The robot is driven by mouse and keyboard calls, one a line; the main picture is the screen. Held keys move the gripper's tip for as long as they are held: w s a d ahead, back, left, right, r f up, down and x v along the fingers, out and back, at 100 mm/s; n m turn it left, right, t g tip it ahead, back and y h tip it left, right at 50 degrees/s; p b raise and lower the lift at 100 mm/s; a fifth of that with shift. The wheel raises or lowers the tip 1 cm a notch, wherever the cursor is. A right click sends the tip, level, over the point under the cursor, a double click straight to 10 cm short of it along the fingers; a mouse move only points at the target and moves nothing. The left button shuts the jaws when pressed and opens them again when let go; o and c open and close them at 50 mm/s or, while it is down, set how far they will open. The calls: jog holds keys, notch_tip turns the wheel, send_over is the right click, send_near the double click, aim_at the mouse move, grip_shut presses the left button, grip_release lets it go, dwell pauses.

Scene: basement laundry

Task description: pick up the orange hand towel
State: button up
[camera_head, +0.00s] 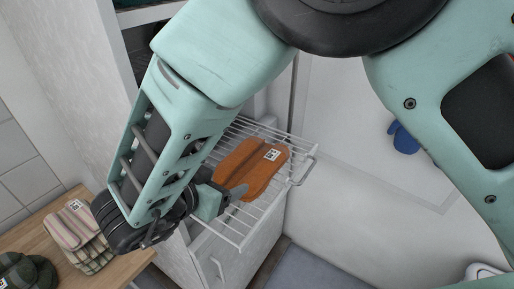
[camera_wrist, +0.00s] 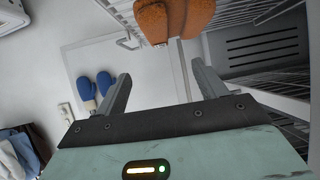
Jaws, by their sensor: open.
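The orange hand towel (camera_head: 262,172) lies folded on a white wire rack (camera_head: 296,150), with a small black-and-white tag on its top. In the wrist view the towel (camera_wrist: 176,18) shows at the top edge, partly cut off, beyond the fingers. My gripper (camera_wrist: 158,88) is open and empty, its two fingers spread wide below the towel in that view. In the head view my gripper (camera_head: 228,194) is at the towel's near left side, with a finger close to its edge. I cannot tell whether it touches. My arm hides part of the rack.
A wooden counter (camera_head: 125,270) at lower left holds a striped folded cloth (camera_head: 78,236) and a dark green cloth (camera_head: 26,271). Blue mitts (camera_head: 404,138) hang on the white door at right. A white cabinet (camera_head: 222,262) stands below the rack.

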jog(key=p, duration=0.4)
send_near(262, 167)
jog(key=x, duration=0.3)
jog(key=shift+w+d+f, duration=0.15)
jog(key=shift+w+d, duration=0.05)
jog(key=shift+d, duration=0.05)
jog(key=p+x, duration=0.2)
jog(key=x, duration=0.3)
jog(key=shift+w+f, duration=0.1)
jog(key=shift+w, duration=0.05)
jog(key=shift+w+d+f, duration=0.25)
jog(key=shift+w+f, duration=0.05)
jog(key=c, duration=1.2)
jog(key=shift+r, duration=0.1)
